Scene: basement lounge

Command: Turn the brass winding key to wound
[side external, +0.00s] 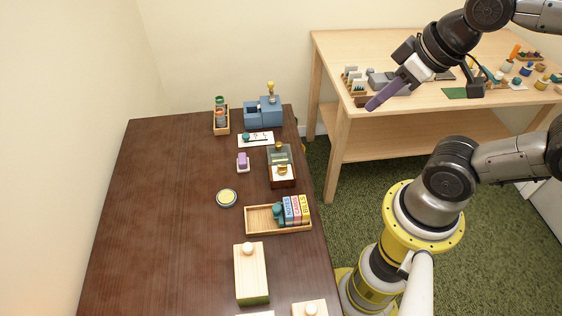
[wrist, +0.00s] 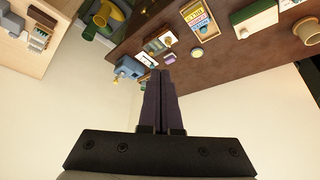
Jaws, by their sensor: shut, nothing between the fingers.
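My gripper (side external: 373,103) has long purple fingers, which are shut and empty. It is raised in the air beyond the dark table's right edge, in front of the pale wooden bench, well apart from the table's objects. In the wrist view the fingers (wrist: 160,78) point up the picture, side by side. Two small brass-coloured parts could be the winding key: one stands upright on a blue block-shaped device (side external: 262,112), the other is at a dark wooden box (side external: 282,182) with a pale panel. I cannot tell which is the key, or its turn position.
The dark table (side external: 165,200) holds a wooden tray (side external: 262,228) with labelled blocks, a round yellow-topped disc (side external: 227,198), a purple item (side external: 242,162), a bottle rack (side external: 221,125) and a pale lidded box (side external: 251,278). Its left side is clear. The pale bench (side external: 345,45) carries clutter.

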